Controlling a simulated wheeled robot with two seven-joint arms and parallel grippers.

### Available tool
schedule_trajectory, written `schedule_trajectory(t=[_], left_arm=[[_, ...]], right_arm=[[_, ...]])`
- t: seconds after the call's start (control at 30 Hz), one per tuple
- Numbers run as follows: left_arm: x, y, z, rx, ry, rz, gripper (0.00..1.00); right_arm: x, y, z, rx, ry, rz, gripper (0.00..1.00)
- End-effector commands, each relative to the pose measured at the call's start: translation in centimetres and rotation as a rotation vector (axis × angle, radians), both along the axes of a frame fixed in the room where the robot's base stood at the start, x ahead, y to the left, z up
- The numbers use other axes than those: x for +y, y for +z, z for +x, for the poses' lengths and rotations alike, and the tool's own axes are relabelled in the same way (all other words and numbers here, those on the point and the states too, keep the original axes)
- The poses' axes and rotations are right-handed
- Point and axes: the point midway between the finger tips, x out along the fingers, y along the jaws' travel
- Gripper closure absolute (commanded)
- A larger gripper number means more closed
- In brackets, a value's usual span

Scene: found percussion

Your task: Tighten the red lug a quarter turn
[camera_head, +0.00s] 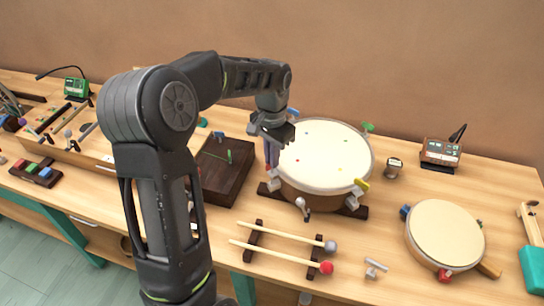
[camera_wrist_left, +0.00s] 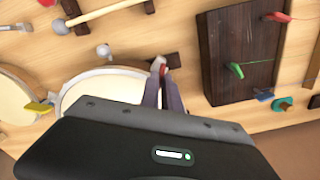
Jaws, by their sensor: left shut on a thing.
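The large drum (camera_head: 325,158) stands on dark feet at the middle of the table, with a cream head and coloured lugs around its rim. A green lug (camera_head: 368,127) is at its back right and a yellow lug (camera_head: 362,185) at its front right. My left gripper (camera_head: 271,155) points down at the drum's left rim. In the left wrist view its fingers (camera_wrist_left: 163,82) are closed around the red lug (camera_wrist_left: 164,70), beside the drum head (camera_wrist_left: 110,85). The fingers hide most of the lug, so its angle is unclear. My right gripper is not in view.
A dark slatted box (camera_head: 225,172) stands close left of the drum. Two mallets (camera_head: 290,250) lie on a rack in front, near a small metal key (camera_head: 375,267). A smaller drum (camera_head: 445,235) stands right; a brown meter (camera_head: 440,152) is behind it.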

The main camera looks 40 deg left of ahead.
Motion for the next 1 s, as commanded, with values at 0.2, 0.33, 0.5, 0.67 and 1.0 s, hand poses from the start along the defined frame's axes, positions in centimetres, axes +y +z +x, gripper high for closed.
schedule_trajectory(t=[0.2, 0.33, 0.5, 0.67, 1.0], left_arm=[[0.03, 0.06, 0.05, -0.002, -0.024, 0.001, 1.0], [0.03, 0.06, 0.05, -0.002, -0.024, 0.001, 1.0], [0.03, 0.06, 0.06, -0.002, -0.023, 0.001, 0.93], [0.03, 0.05, 0.03, -0.001, -0.023, 0.001, 0.8], [0.01, 0.04, 0.02, -0.001, -0.023, 0.0, 0.72]], right_arm=[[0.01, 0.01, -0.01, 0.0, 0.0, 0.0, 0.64], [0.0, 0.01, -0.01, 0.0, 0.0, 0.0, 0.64], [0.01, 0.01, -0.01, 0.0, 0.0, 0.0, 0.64], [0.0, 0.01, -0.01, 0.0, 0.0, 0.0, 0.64], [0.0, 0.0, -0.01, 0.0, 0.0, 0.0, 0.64]])
